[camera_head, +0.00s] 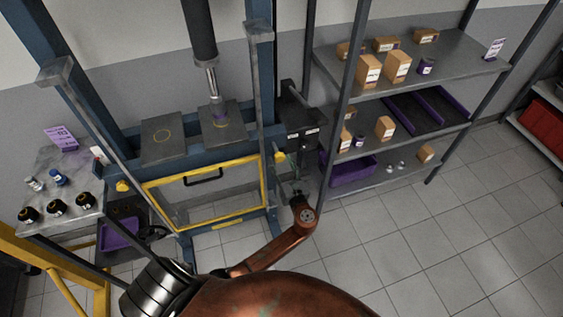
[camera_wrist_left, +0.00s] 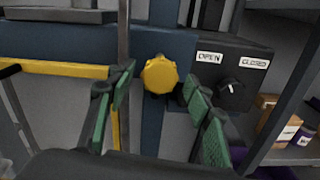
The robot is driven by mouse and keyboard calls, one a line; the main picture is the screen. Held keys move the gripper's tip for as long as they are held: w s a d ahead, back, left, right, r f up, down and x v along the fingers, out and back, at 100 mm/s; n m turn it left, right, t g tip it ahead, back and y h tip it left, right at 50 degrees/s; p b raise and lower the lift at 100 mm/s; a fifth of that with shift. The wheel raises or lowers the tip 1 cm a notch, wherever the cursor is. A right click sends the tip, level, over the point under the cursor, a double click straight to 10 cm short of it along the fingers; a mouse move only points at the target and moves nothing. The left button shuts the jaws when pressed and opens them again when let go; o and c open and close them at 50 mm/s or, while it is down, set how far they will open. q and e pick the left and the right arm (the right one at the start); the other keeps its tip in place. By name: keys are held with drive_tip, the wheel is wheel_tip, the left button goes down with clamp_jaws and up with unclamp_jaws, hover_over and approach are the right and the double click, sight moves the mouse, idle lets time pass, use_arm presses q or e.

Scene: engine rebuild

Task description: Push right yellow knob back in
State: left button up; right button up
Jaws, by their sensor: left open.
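The right yellow knob (camera_head: 280,157) is on the blue press frame, at the right end of the yellow-framed guard. In the left wrist view the knob (camera_wrist_left: 159,75) is round with a scalloped edge and faces the camera. My left gripper (camera_head: 287,181) is just below and in front of it in the head view. Its green-padded fingers are open, one on each side of the knob in the wrist view, with nothing between the pads that I can see held. I cannot tell how far the knob sticks out. My right gripper is not in view.
A dark switch box (camera_wrist_left: 230,75) with OPEN and CLOSED labels and a rotary switch sits right of the knob. The yellow-framed guard (camera_head: 205,222) is to the left, with another yellow knob (camera_head: 122,186) at its far end. A shelf (camera_head: 400,165) with boxes stands to the right.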

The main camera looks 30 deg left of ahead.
use_arm(q)
drive_tip(key=shift+w+a, duration=0.15)
drive_tip(key=shift+c, duration=0.6)
clamp_jaws()
